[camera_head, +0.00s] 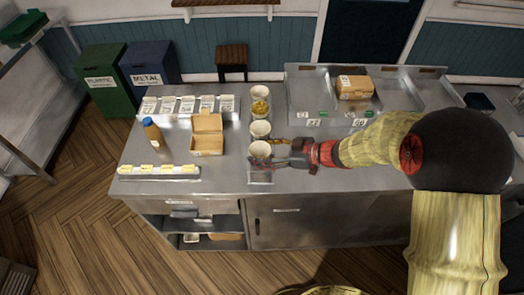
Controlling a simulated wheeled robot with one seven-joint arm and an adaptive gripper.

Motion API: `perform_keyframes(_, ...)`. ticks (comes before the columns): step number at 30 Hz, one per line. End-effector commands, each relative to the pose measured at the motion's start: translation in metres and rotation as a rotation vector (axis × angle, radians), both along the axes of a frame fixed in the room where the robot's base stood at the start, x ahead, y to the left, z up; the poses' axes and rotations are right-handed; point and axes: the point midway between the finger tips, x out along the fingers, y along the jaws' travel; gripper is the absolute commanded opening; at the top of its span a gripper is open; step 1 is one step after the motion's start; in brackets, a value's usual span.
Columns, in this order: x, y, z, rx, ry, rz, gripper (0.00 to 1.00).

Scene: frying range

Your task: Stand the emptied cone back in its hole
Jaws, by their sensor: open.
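Several pale paper cones stand in a row from back to front at the middle of the steel counter. The front cone (260,149) is upright, and its open top looks empty. The cone behind it (260,129) also looks empty. A third cone (260,107) holds yellow food, and a pale cone (260,92) stands at the back. My gripper (271,153) reaches in from the right at the front cone, open, with its fingers beside it. I cannot tell whether they touch it. The cone holder (260,178) shows at the front; its holes are hidden.
An open cardboard box (207,139), a brown bottle (152,132) and a labelled strip (158,172) are to the left. A labelled bin row (190,104) is behind them. A steel trough unit (307,92) with a brown package (354,87) stands back right.

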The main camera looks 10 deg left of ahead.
Motion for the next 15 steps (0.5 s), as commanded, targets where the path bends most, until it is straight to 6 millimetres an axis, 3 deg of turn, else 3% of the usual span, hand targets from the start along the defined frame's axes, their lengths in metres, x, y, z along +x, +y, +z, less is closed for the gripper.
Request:
perform_keyframes(5, 0.000, -0.006, 0.007, 0.000, 0.000, -0.002, 0.57)
perform_keyframes(15, -0.008, -0.067, 0.033, 0.000, -0.001, -0.005, 0.57)
